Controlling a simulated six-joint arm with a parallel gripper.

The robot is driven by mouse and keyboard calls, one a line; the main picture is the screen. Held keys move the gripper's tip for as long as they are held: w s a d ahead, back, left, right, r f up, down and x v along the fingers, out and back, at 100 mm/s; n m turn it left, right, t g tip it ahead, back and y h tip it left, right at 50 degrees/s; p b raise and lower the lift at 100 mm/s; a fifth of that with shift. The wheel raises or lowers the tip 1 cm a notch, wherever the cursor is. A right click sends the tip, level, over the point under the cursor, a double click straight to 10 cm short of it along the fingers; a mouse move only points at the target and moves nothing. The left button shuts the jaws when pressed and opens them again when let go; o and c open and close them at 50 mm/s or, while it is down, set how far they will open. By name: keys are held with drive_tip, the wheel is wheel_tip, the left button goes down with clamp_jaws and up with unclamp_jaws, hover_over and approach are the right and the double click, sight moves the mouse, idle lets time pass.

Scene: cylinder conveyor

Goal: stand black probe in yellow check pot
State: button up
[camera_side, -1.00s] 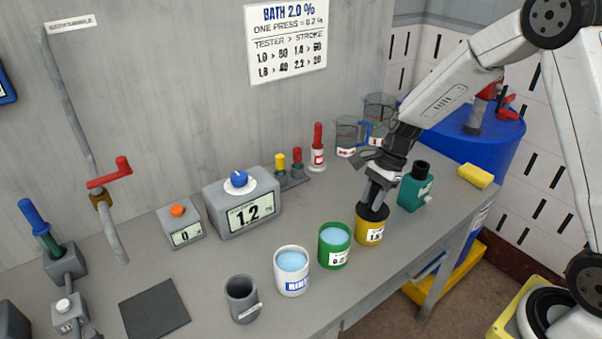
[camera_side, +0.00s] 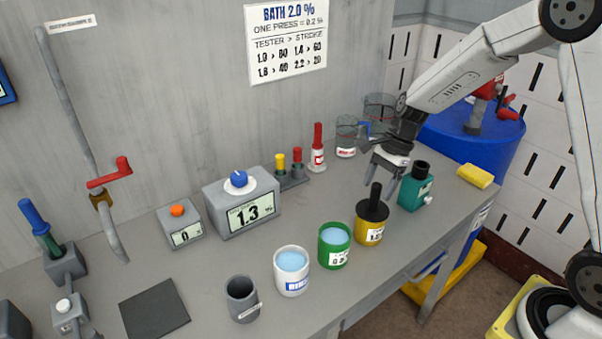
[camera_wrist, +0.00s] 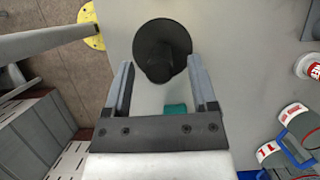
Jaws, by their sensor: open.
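The black probe (camera_side: 375,200) stands upright in the yellow check pot (camera_side: 369,232), its wide black disc covering the pot's mouth. In the wrist view the black probe (camera_wrist: 162,52) shows from above, and its disc hides the pot. My gripper (camera_side: 385,182) is open and empty, above the probe's handle and apart from it. In the wrist view my gripper (camera_wrist: 158,75) has its two fingers spread to either side below the disc.
A green pot (camera_side: 334,250) and a white pot (camera_side: 292,273) with blue liquid stand left of the yellow pot. A teal bottle (camera_side: 413,192) stands close on the right. The tester (camera_side: 243,205) behind reads 1.3. A grey cup (camera_side: 242,300) stands at the front.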

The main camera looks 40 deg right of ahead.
drive_tip(key=shift+v, duration=2.15)
drive_tip(key=s+a+f+n+t+h, duration=0.1)
drive_tip(key=s+a+n+h, duration=0.1)
drive_tip(key=s+n, duration=0.4)
drive_tip(key=s+a+f+n+t+h, duration=0.1)
drive_tip(key=s+a+f+n+h, duration=0.1)
drive_tip(key=s+n, duration=0.5)
drive_tip(key=n, duration=0.5)
drive_tip(key=shift+a+t, duration=0.3)
drive_tip(key=shift+a, duration=0.1)
